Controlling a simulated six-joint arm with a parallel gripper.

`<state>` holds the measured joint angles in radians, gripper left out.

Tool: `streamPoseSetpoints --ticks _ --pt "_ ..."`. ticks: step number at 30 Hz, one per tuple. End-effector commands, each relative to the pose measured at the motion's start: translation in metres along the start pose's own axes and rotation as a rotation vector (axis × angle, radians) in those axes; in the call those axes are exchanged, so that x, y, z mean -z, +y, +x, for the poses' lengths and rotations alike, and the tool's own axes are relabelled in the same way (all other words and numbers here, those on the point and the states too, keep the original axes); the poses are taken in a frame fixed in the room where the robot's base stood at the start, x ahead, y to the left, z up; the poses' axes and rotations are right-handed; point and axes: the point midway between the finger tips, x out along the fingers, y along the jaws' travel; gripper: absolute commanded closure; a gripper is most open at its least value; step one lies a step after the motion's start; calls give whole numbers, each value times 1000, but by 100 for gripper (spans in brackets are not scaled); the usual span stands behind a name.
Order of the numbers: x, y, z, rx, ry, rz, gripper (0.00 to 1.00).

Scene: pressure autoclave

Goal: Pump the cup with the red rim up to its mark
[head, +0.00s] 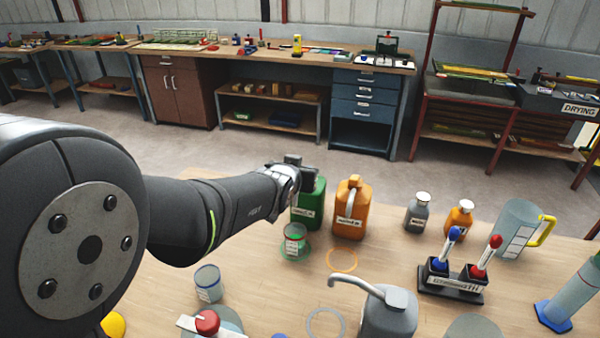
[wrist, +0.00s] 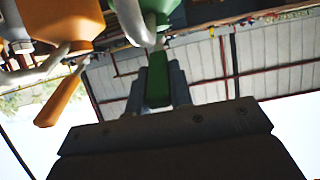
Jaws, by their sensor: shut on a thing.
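A small clear cup (head: 294,240) stands on a green ring on the bench, in front of the green jug (head: 309,204). It holds something green low down, with a hint of red near its top; a mark is too small to read. My gripper (head: 296,172) is at the top of the green jug and hides its pump head. In the wrist view my gripper (wrist: 157,95) is shut on a green lever (wrist: 158,78) of that jug.
An orange jug (head: 351,210) stands just right of the green one, with an empty orange ring (head: 342,259) before it. A grey jug with a spout (head: 388,312) is at the front. Small bottles, a measuring jug (head: 517,228) and a two-handled rack (head: 452,283) fill the right.

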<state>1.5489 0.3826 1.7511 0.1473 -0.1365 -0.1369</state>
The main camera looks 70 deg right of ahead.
Motion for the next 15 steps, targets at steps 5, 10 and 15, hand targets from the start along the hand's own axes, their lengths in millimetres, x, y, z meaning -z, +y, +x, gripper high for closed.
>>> streamPoseSetpoints --ticks 5,10,15 --pt "0 0 0 0 -1 0 100" --pt "0 0 0 0 0 0 66" --pt "0 0 0 0 0 0 58"
